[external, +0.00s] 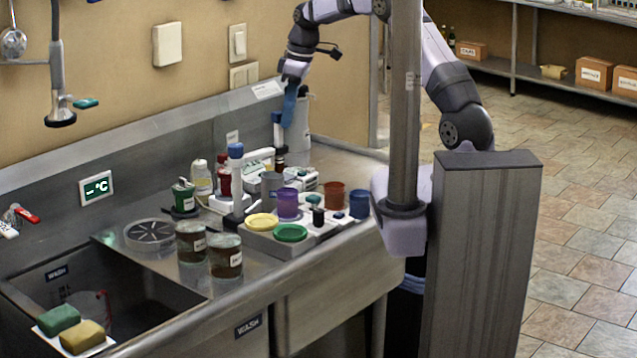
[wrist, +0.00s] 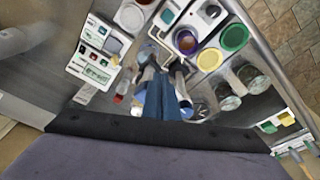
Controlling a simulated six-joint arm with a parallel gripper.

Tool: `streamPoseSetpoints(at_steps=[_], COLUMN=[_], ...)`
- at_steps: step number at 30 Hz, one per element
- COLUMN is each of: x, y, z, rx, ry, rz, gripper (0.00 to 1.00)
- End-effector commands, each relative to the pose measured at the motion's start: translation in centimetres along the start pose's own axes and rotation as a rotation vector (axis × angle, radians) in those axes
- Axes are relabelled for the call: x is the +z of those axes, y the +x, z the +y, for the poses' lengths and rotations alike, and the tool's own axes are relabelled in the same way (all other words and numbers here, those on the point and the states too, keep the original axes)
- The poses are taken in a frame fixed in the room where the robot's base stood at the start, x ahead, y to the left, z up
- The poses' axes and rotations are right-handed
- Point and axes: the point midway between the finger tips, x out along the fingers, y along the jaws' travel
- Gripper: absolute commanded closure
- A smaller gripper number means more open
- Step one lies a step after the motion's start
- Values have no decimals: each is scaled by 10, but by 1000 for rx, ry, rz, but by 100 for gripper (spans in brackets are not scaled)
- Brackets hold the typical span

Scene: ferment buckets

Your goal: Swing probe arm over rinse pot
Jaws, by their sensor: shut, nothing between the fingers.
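My gripper (external: 288,122) is shut and empty, its blue fingers pointing down above the back of the counter. In the wrist view the fingers (wrist: 166,98) lie together and cover part of what is below. Upright grey posts with blue tops stand on the counter; the nearer one (external: 236,185) is beside the pots, and another (external: 277,130) is close by my fingers. I cannot tell which part is the probe arm. A purple pot (external: 288,205), a rust-red pot (external: 333,195) and a blue pot (external: 359,205) stand at the right; no rinse label is readable.
A yellow lid (external: 261,222) and a green lid (external: 290,233) sit at the tray's front. Two brown jars (external: 225,258) stand left of them, near a sink (external: 130,290) with sponges. Bottles and a white device (external: 262,180) crowd the middle. The wall is close behind.

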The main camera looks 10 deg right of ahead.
Motion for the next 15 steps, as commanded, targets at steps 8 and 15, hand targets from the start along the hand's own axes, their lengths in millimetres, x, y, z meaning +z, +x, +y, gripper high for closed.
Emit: streamPoseSetpoints(at_steps=[8,15], x=[-10,-8], y=[-1,2], z=[14,12], rx=[0,1], ry=[1,1], rz=[0,1], gripper=[100,100])
